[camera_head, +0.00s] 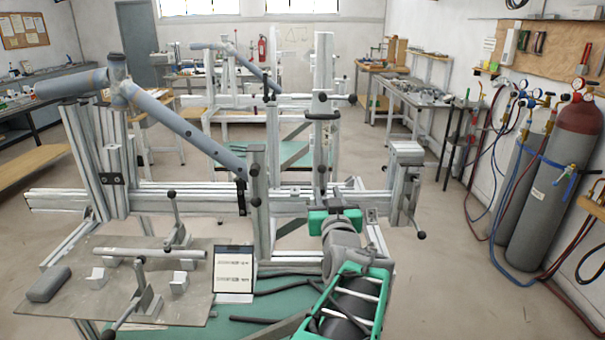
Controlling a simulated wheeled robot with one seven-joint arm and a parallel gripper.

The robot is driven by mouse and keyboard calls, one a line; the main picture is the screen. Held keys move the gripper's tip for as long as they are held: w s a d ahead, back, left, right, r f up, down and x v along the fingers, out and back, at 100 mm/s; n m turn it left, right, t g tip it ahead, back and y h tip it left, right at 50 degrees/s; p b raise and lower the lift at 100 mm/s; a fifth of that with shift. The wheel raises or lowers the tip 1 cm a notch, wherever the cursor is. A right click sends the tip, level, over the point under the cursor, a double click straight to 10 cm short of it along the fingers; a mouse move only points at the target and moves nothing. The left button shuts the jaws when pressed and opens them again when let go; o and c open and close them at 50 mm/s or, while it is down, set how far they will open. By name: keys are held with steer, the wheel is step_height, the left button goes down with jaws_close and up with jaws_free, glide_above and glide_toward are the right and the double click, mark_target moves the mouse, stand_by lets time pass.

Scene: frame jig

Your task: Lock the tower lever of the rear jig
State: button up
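The nearer frame jig (155,203) spans the middle of the view, with grey tubes (175,122) mounted on it. Its upright tower (323,150) carries a black horizontal lever (322,115) and black knobs near the top. A second jig (240,103) stands behind it with its own grey tube; its levers are too small to make out. I cannot tell which jig the task calls rear. My gripper (336,222), with green parts, is at the end of my arm in front of the nearer jig's beam, below the lever and apart from it. Its fingertips are mostly hidden.
A metal plate (60,310) with clamps, blocks and a tube lies front left, next to a white instruction sheet (234,270). A ball-ended handle (420,235) sticks out at the beam's right end. Gas cylinders (535,210) and hoses stand right. Floor between is clear.

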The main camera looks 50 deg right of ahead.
mark_target(322, 178)
steer(key=p+x, duration=0.1)
steer(key=x, duration=0.7)
steer(key=shift+w+p, duration=0.1)
steer(key=shift+p, duration=0.2)
jaws_close()
stand_by(1.0)
